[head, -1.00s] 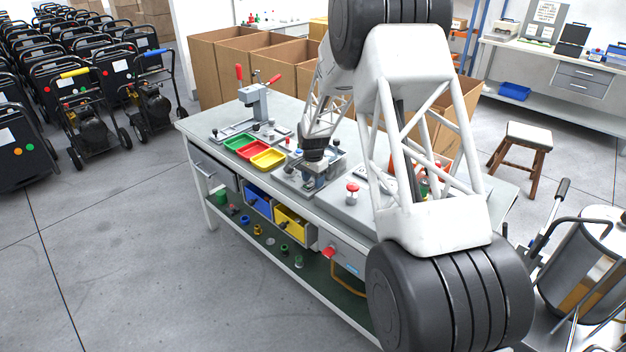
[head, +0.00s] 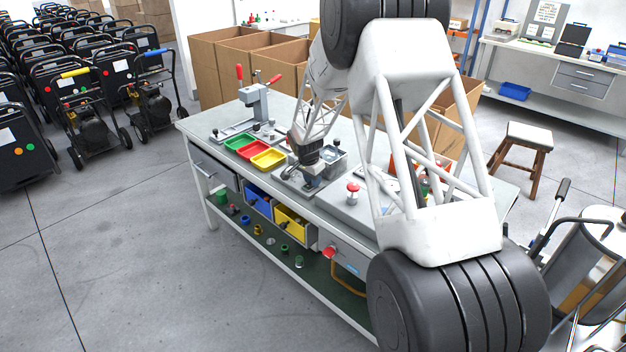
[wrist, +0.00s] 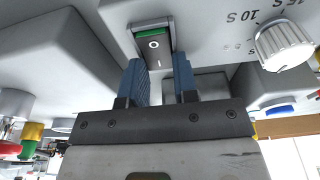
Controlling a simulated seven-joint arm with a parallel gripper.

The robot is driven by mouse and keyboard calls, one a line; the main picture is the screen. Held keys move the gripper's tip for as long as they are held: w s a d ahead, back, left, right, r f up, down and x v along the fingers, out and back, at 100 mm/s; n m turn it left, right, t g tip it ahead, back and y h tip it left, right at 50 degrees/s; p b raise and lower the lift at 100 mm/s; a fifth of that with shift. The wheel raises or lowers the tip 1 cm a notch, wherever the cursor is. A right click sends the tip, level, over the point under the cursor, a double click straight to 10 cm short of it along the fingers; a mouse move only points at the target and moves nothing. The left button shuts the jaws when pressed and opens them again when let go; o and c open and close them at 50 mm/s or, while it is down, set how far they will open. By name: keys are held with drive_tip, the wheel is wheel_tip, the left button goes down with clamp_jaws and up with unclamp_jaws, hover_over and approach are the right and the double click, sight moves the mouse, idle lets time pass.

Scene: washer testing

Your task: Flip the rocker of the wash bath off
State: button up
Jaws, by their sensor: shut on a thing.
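The rocker (wrist: 156,45) shows in the wrist view, set in a dark frame on a light grey housing (wrist: 205,20). The fingers stand a little apart and are shut on the rocker; the exact contact is hard to see. In the head view my gripper (head: 308,182) is low over the bench, and the rocker is hidden there.
A white dial (wrist: 284,43) with second marks sits right of the rocker. In the head view, green, red and yellow trays (head: 268,159) lie left of my gripper, and a red-topped button (head: 352,188) stands to its right. A lever press (head: 255,100) stands farther left.

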sight(307, 187)
drive_tip(key=shift+s+a+t+h, duration=0.1)
drive_tip(key=shift+s+t+h, duration=0.05)
drive_tip(key=shift+t+h, duration=0.35)
drive_tip(key=o, duration=0.9)
drive_tip(key=shift+r, duration=0.1)
drive_tip(key=shift+r, duration=0.1)
drive_tip(key=shift+v, duration=3.75)
drive_tip(key=shift+s+r, duration=0.1)
